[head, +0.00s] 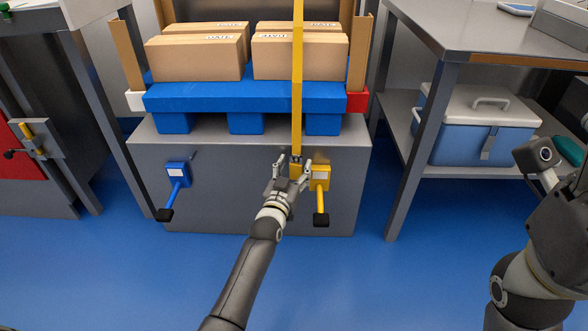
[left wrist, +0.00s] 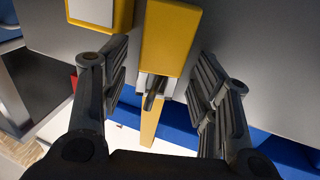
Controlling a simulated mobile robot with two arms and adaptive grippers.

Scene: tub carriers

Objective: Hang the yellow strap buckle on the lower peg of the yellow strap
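The yellow strap (head: 297,90) hangs straight down in front of the stacked boxes in the head view. At its lower end are a metal fitting and the wider yellow buckle (left wrist: 168,45). In the left wrist view they lie between the two fingers of my left gripper (left wrist: 163,88), which is open, with gaps on both sides. In the head view my left gripper (head: 292,170) partly hides the buckle. The yellow lower peg (head: 320,200), with a black tip, sticks out from its yellow plate (head: 320,174) just right of the gripper. My right gripper's fingers cannot be made out.
A blue peg (head: 176,192) with a black tip sticks out on the left of the grey base (head: 240,205). A blue pallet (head: 245,97) carries several cardboard boxes (head: 300,56). A grey table (head: 480,35) stands at right, with a blue cooler (head: 475,140) on its shelf.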

